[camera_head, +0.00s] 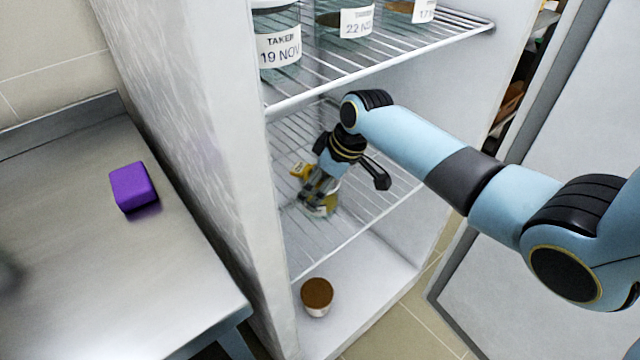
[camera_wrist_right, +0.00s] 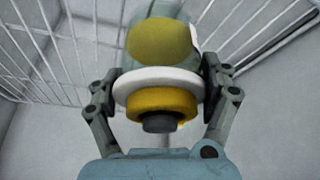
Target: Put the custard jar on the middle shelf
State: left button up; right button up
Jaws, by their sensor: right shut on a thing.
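The custard jar (camera_head: 328,207) is glass with yellow in it. It is inside the open fridge, at the middle shelf (camera_head: 375,205), a wire rack. My right gripper (camera_head: 316,190) reaches in from the right and is shut on the jar. In the wrist view the jar (camera_wrist_right: 155,40) shows yellow, with a white ring and a yellow and dark end, between the fingers of my right gripper (camera_wrist_right: 165,92). I cannot tell whether the jar touches the wires. My arm and gripper hide part of it. My left gripper is not in view.
Several labelled jars (camera_head: 279,50) stand on the upper wire shelf (camera_head: 350,62), close above my arm. A brown-topped cup (camera_head: 317,294) stands on the fridge floor. The fridge's left wall (camera_head: 215,130) and open door (camera_head: 560,170) flank the opening. A purple block (camera_head: 132,186) lies on the steel counter (camera_head: 80,280).

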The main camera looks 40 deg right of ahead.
jog(key=o, duration=1.5)
jog(key=shift+f, duration=0.1)
